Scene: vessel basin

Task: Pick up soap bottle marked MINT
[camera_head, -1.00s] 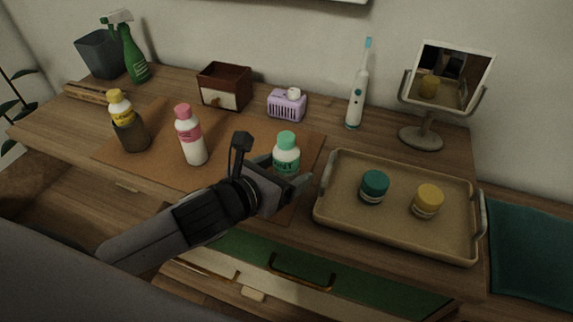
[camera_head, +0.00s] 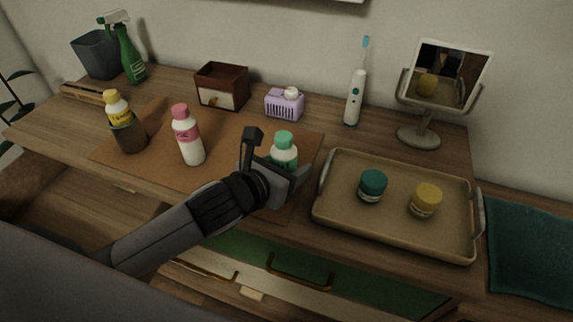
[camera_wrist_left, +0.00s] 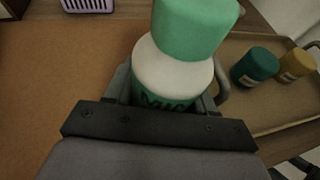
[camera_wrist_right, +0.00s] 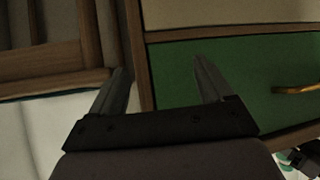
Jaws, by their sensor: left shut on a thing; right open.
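The MINT soap bottle (camera_head: 284,148) is white with a green cap and stands upright at the right part of the brown mat. It fills the middle of the left wrist view (camera_wrist_left: 178,70), its green label partly hidden by my gripper. My left gripper (camera_head: 272,172) is shut on the bottle around its labelled body. My right gripper (camera_wrist_right: 165,85) is open and empty, low in front of a green drawer; it does not show in the head view.
A pink-capped bottle (camera_head: 188,138) and a yellow-capped bottle in a dark holder (camera_head: 128,132) stand left on the mat (camera_head: 230,140). A tan tray (camera_head: 400,235) with teal (camera_head: 372,186) and yellow (camera_head: 426,200) jars is close at right. A lilac basket (camera_head: 284,103) stands behind.

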